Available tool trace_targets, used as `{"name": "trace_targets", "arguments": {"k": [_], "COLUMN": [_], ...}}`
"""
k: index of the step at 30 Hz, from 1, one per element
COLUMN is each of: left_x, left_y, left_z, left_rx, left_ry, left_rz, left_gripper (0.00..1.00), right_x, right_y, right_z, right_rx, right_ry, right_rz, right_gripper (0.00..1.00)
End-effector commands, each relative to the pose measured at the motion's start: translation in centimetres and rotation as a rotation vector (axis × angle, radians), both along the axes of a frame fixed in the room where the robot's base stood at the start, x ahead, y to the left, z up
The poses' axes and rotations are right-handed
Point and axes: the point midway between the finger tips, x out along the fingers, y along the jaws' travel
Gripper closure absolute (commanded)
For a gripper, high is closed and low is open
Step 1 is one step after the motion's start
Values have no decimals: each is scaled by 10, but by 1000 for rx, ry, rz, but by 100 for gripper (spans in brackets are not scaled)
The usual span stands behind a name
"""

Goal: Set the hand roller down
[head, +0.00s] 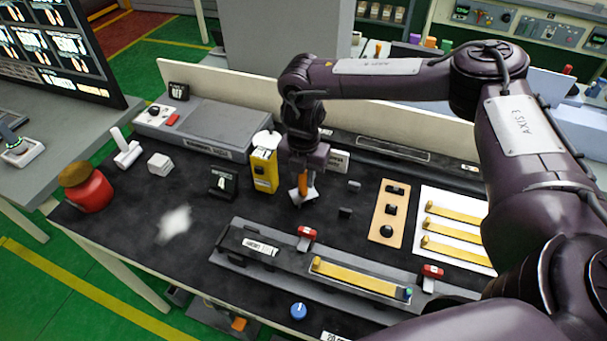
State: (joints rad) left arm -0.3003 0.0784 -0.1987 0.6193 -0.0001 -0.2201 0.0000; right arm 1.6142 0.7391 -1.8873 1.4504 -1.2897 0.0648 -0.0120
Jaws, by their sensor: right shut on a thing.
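My right gripper (303,186) points down over the middle of the dark work mat, just right of the yellow container. It is shut on a small tool with an orange part (309,193) and a pale part at its lower end, which I take to be the hand roller. The fingers hide much of it. Its lower end is close to the mat; I cannot tell whether it touches. My left gripper is not in view.
The yellow container (264,170) stands close left of the gripper. Small dark blocks (345,212) lie to its right, before a tan board (388,222). A fixture with red clamps (307,233) and a yellow strip (360,279) lies in front. The mat left of the gripper has free room.

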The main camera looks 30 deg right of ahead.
Motion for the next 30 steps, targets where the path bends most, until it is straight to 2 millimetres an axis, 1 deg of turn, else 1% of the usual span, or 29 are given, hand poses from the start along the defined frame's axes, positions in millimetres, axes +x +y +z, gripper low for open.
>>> {"name": "trace_targets", "arguments": {"k": [17,18,22,30], "left_x": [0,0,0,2], "left_y": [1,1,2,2], "left_z": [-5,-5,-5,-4], "left_rx": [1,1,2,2], "left_ry": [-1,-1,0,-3], "left_rz": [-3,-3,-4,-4], "left_gripper": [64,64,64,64], "right_x": [-2,-3,-2,-1], "right_y": [-1,-1,-1,0], "right_z": [-15,-16,-15,-12], "right_rx": [-1,-3,-2,-1], "right_ry": [6,8,6,2], "right_rz": [0,0,0,0], "right_gripper": [100,72,55,55]}}
